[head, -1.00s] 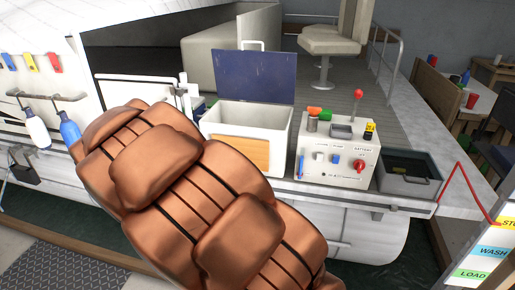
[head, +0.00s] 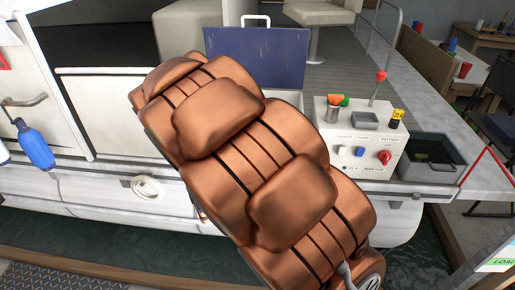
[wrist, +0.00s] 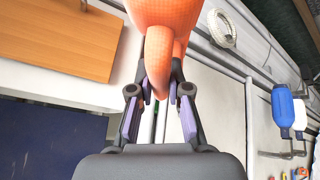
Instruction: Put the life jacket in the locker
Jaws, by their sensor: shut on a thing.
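The locker is a white box with a wood front panel and an open, upright blue lid (head: 270,60). In the head view my copper-coloured arm hides most of its body. In the wrist view the locker's white rim (wrist: 70,95) and wood panel (wrist: 55,35) are at the left. My gripper (wrist: 160,92) is shut on the narrow looped part of the orange life jacket (wrist: 180,22), whose rest runs out of the top of the wrist view. Gripper and jacket appear beside the locker, not over its opening. Both are hidden in the head view.
A control box (head: 357,140) with knobs and a lever stands right of the locker. An open grey bin (head: 428,165) is beyond it.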

